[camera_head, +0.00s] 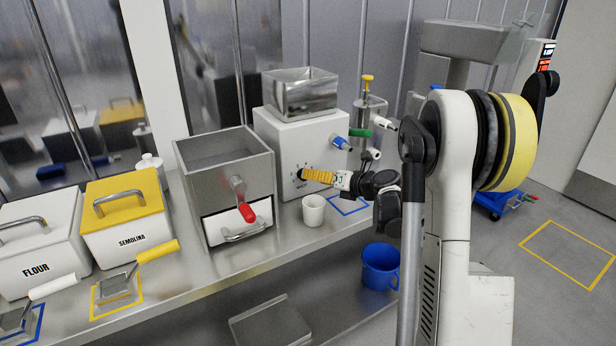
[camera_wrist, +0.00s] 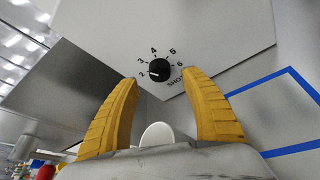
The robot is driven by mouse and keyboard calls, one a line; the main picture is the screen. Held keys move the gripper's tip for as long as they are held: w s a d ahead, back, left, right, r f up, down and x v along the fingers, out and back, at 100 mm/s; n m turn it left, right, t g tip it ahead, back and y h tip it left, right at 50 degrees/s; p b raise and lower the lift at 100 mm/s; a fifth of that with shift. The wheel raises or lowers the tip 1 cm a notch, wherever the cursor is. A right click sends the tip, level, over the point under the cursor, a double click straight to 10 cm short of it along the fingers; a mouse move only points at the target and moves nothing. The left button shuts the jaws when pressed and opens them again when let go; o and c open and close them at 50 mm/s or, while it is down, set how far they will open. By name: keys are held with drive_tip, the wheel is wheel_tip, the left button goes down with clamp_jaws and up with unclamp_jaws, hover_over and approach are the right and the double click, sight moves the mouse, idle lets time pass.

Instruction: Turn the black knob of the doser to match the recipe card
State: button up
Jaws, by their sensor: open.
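The doser (camera_head: 275,133) is a white box with a steel hopper on top, standing on the steel counter. Its black knob (camera_wrist: 159,71) is on the front face, in a ring of printed numbers running from 2 to 6. A small white mark on the knob seems to point left, near the 2. My gripper (camera_wrist: 160,78) is open, with its yellow fingers on either side of the knob and apart from it in the wrist view. In the head view my gripper (camera_head: 308,174) is close to the doser's face and partly hides the dial. I cannot make out a recipe card.
A white cup (camera_head: 313,210) stands just below my gripper. A steel hopper box with a red-handled crank (camera_head: 246,212) is to the left. A steel canister with coloured handles (camera_head: 369,112) is to the right. A blue mug (camera_head: 380,266) sits on the lower shelf.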

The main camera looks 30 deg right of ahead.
drive_tip(key=v, duration=0.7)
drive_tip(key=shift+s, duration=0.1)
